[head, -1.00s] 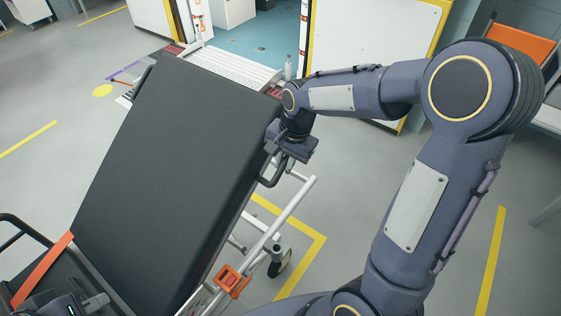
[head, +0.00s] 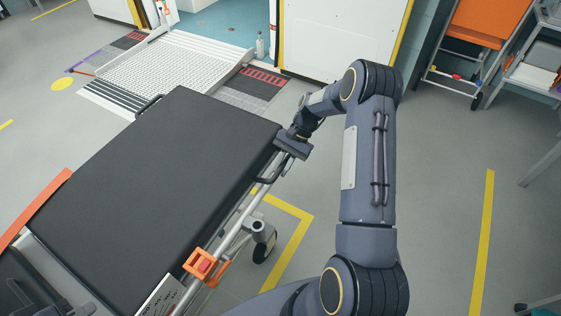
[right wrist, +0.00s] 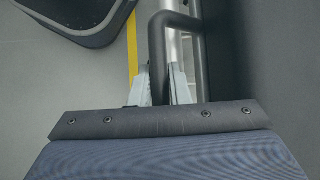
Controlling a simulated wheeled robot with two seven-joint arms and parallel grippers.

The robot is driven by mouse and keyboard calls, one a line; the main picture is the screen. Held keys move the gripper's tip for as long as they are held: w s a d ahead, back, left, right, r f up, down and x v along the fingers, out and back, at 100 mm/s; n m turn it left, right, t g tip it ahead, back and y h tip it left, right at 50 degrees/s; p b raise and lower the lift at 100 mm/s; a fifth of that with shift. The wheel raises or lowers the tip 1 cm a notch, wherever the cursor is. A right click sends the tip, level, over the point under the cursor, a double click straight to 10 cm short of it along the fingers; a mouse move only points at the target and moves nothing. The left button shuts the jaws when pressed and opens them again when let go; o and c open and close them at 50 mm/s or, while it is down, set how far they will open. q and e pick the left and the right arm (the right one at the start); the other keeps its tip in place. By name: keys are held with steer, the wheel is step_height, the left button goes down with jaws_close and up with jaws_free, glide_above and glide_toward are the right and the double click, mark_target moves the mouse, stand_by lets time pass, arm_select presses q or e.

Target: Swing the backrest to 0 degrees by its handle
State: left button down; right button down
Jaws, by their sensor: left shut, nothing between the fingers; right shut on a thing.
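The backrest (head: 165,190) is a wide dark grey padded panel of a stretcher in the head view. It lies at a low angle, close to flat; I cannot tell the exact degrees. My right gripper (head: 283,155) is at its far right edge, shut on the black handle (head: 268,178). In the right wrist view the curved black handle (right wrist: 159,60) runs down between the pale fingers (right wrist: 160,90). My left gripper (head: 38,285) is only partly seen in the lower left corner, shut and empty, away from the handle.
A silver side rail (head: 232,232) with an orange catch (head: 203,264) runs along the right side. A scale plate (head: 160,297) sits near the bottom.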

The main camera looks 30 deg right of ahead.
steer(key=shift+s+f, duration=0.1)
steer(key=shift+f, duration=0.9)
steer(key=c, duration=1.8)
jaws_free()
steer(key=o, duration=0.4)
steer(key=shift+d, duration=0.1)
steer(key=shift+o, duration=0.2)
steer(key=v, duration=0.8)
